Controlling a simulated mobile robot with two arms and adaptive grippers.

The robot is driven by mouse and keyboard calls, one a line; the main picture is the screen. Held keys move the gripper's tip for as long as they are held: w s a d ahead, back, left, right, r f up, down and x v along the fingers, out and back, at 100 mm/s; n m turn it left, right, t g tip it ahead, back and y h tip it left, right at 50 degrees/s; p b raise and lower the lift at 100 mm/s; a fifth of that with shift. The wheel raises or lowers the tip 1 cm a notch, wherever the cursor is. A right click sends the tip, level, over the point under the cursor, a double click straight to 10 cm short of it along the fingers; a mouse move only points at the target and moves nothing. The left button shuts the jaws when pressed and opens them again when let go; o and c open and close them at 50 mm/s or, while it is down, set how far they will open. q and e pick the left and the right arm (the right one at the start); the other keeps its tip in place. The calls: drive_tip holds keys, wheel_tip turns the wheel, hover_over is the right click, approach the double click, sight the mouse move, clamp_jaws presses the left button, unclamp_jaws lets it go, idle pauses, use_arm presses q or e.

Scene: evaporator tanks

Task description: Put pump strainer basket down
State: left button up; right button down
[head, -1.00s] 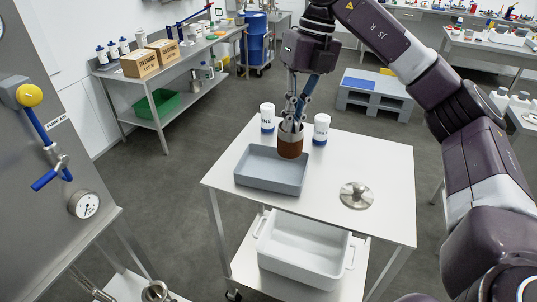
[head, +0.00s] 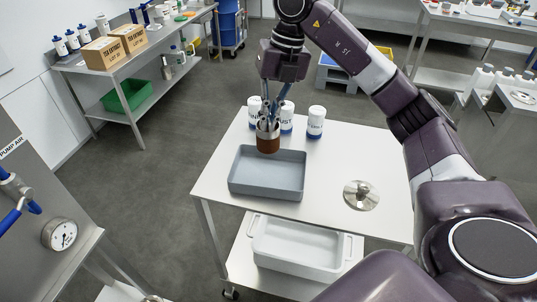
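The pump strainer basket (head: 268,142), a brown cylinder with a bright metal rim, hangs upright under my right gripper (head: 268,118). The gripper points down with its fingers at the basket's top and appears shut on it; the exact contact is too small to see. The basket overlaps the back edge of a grey-blue tray (head: 267,187) on the white table. The gap between basket and tray is hard to judge. The visible tray floor is empty. My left gripper is not in view.
White jars, including one at the right (head: 316,122), stand close behind the basket. A round metal lid with a knob (head: 361,195) lies on the right of the white table (head: 330,217). A white bin (head: 297,246) sits on the shelf below. A gauge panel (head: 62,235) stands at left.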

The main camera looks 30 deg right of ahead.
sight(270, 152)
drive_tip(key=f, duration=0.5)
drive_tip(key=shift+s+f+p, duration=0.35)
drive_tip(key=shift+f+p, duration=0.05)
drive_tip(key=shift+w+f, duration=0.15)
drive_tip(key=shift+f, duration=0.45)
wheel_tip(270, 152, down, 3)
drive_tip(key=shift+p, duration=0.4)
drive_tip(key=shift+f, duration=0.1)
drive_tip(key=shift+f, duration=0.15)
drive_tip(key=c, duration=2.2)
unclamp_jaws()
drive_tip(key=shift+o, duration=0.2)
